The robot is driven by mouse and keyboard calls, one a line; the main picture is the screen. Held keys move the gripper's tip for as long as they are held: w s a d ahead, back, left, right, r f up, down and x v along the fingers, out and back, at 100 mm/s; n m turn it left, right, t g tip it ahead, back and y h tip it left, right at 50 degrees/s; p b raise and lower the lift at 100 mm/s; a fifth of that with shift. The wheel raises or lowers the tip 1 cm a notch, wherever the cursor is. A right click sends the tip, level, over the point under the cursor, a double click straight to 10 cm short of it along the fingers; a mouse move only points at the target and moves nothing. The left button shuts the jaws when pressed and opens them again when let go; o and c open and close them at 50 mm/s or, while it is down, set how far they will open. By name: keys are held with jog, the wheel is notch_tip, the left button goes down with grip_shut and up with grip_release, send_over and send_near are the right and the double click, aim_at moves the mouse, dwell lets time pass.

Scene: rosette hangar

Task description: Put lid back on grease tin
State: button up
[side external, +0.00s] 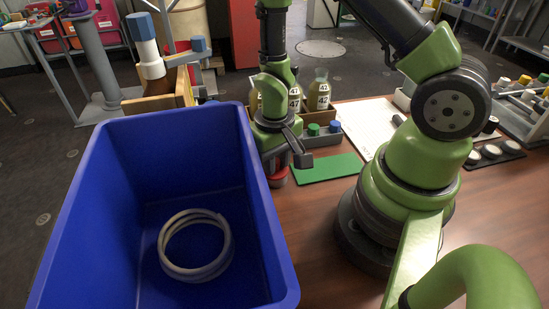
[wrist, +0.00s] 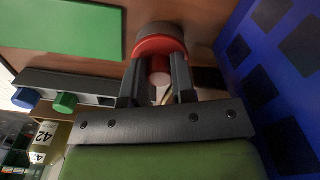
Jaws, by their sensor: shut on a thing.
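The red lid (wrist: 158,46) has a paler red knob (wrist: 160,70) in the wrist view. My gripper (wrist: 158,62) is shut on this knob, one dark finger on each side. The dark grey grease tin (wrist: 155,29) is right beyond the lid, and the two look lined up. In the side view the red lid (side external: 277,173) is low beneath my gripper (side external: 274,160), with the grey tin (side external: 280,183) under it on the table. I cannot tell whether the lid sits fully on the tin or slightly above it. The bin's edge partly hides the fingers.
A deep blue bin (side external: 150,130) with a coiled hose (side external: 165,262) stands close beside the tin. A green mat (side external: 327,168) lies to the right. Behind are a grey rack with green and blue caps (side external: 325,130) and a crate of bottles (side external: 319,93).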

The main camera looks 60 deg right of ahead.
jog(key=o, duration=1.4)
jog(key=shift+o, duration=0.2)
jog(key=shift+r, duration=3.55)
grip_shut()
jog(key=shift+f, duration=0.15)
